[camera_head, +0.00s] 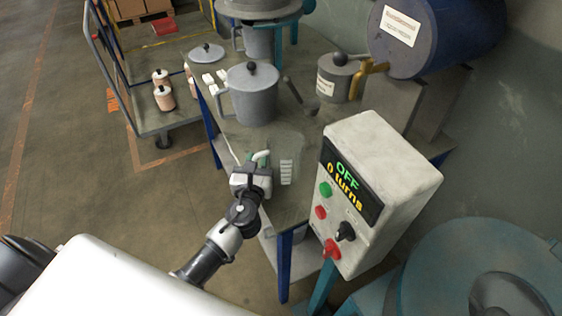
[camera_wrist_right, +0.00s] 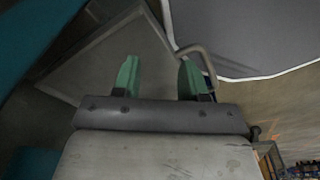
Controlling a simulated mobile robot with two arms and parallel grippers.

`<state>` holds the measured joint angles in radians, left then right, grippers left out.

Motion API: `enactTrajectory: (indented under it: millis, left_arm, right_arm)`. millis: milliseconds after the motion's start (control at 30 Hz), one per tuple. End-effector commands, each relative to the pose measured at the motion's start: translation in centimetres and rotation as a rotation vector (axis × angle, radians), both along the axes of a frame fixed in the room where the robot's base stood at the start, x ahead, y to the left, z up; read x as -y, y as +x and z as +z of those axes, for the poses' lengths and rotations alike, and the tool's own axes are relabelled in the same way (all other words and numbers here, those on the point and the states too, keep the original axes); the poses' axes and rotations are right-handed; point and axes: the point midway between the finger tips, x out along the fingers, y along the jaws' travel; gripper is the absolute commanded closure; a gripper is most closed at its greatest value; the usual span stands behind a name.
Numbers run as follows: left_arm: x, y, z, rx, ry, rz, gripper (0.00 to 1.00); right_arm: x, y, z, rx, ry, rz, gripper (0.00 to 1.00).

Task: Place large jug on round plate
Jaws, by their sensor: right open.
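A large grey jug (camera_head: 252,98) with a black-knobbed lid and a side handle stands upright on the workbench in the head view. A round blue-grey plate-like top (camera_head: 262,13) shows at the top edge; whether it is the round plate is unclear. My left gripper (camera_head: 257,160) is at the bench's near edge, beside a clear measuring jug (camera_head: 288,165) and apart from the large jug. Its fingers are too small to judge. My right gripper (camera_wrist_right: 160,78) shows two green fingers spread apart with nothing between them; a bent rod is close by the right finger.
A smaller lidded grey pot (camera_head: 335,80) and a flat lid (camera_head: 207,53) are on the bench (camera_head: 240,140). A control box (camera_head: 375,190) reading OFF stands at the near right. A blue drum (camera_head: 430,40) is behind. A cart (camera_head: 150,105) with small canisters stands left.

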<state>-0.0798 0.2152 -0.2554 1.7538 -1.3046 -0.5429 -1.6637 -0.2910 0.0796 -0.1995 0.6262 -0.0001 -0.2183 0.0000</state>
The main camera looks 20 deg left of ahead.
Motion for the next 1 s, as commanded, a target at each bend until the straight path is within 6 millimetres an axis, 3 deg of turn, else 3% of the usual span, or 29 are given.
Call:
enactTrajectory:
  millis: [200, 367, 733, 867, 1000]
  left_arm:
    - [0.0, 0.0, 0.0, -0.001, 0.0, 0.0, 0.77]
    - [0.0, 0.0, 0.0, -0.001, 0.0, 0.0, 1.0]
    - [0.0, 0.0, 0.2, -0.001, -0.001, 0.0, 1.0]
    - [0.0, 0.0, 1.8, 0.002, 0.0, -0.001, 1.0]
    - [0.0, 0.0, 4.8, 0.003, -0.001, -0.001, 1.0]
  right_arm:
    - [0.1, -0.8, 0.0, -0.013, -0.001, 0.001, 0.57]
    - [0.1, -1.4, -0.1, -0.023, -0.002, 0.001, 0.57]
    - [0.1, -1.3, 0.1, -0.021, -0.003, 0.001, 0.57]
    - [0.1, -1.1, 0.8, -0.019, -0.002, 0.001, 0.57]
    - [0.1, -1.0, 2.1, -0.017, -0.003, 0.001, 0.57]
